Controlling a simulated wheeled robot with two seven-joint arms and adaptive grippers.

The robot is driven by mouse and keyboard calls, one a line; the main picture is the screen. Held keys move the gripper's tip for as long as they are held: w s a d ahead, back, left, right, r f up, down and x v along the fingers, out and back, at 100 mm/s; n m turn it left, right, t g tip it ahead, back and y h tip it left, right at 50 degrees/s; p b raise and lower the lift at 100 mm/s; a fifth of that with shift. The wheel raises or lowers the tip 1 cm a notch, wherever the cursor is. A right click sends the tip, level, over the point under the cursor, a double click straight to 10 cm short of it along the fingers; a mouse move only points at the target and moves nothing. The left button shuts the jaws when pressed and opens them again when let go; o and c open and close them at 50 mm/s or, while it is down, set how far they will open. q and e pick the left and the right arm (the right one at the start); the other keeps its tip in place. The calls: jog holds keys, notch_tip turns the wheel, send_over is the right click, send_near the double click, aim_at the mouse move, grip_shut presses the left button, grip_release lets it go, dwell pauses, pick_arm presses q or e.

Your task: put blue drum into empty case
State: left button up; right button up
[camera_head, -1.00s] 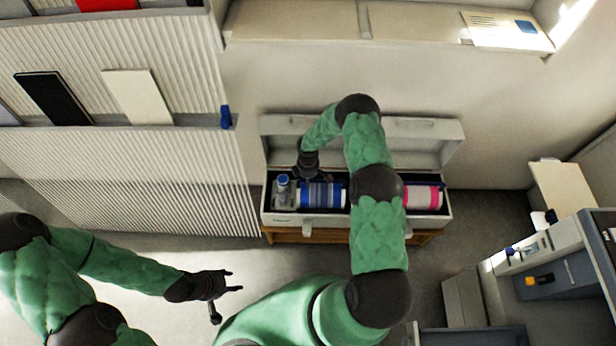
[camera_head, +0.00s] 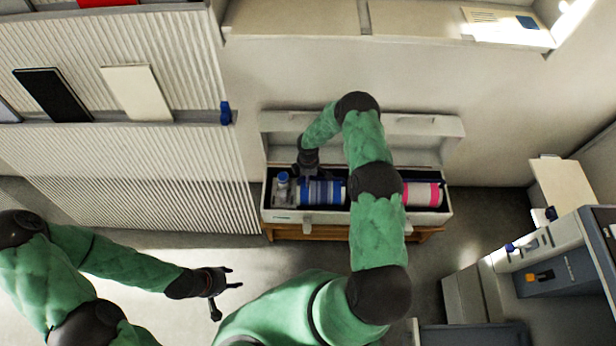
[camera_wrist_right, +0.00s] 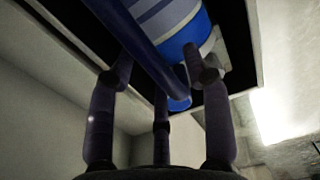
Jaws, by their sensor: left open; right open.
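The blue drum (camera_head: 322,192), with pale stripes, lies on its side in an open light-grey case (camera_head: 285,217). It also shows close up in the right wrist view (camera_wrist_right: 185,30). My right gripper (camera_head: 302,170) is open at the drum's left end, at the back of the case; my arm hides part of the case's middle. In the right wrist view its fingers (camera_wrist_right: 158,75) are spread below the drum in the picture, and I cannot tell if they touch it. My left gripper (camera_head: 232,280) is open and empty over the floor. I see no empty case.
A pink-and-white drum (camera_head: 423,195) lies in the case's right part, and a blue-capped item (camera_head: 283,187) stands at its left end. The case's raised lid (camera_head: 420,127) is behind. A ribbed display rack (camera_head: 150,180) is at left, a grey machine (camera_head: 555,270) at right.

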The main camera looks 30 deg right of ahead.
notch_tip(320, 180, up, 12)
jog(key=p, duration=0.4)
jog(key=s+a+f+m+y, duration=0.1)
jog(key=s+a+m+y, duration=0.15)
jog(key=s+a, duration=0.4)
jog(key=s+a+m+y, duration=0.1)
jog(key=s+a+m, duration=0.2)
jog(key=a, duration=0.6)
pick_arm(q)
notch_tip(320, 180, up, 4)
jog(key=shift+r, duration=0.15)
pick_arm(e)
jog(key=s+a+r+m, duration=0.1)
jog(key=s+a+m, duration=0.2)
jog(key=s, duration=0.4)
jog(key=s+a+r+m, duration=0.2)
jog(key=s+a+m, duration=0.2)
jog(key=s, duration=0.4)
jog(key=shift+r+m, duration=0.15)
jog(key=shift+m, duration=0.6)
jog(key=shift+a+y, duration=0.1)
jog(key=shift+y, duration=0.15)
pick_arm(q)
jog(key=shift+c, duration=1)
pick_arm(e)
jog(key=shift+c, duration=1.1)
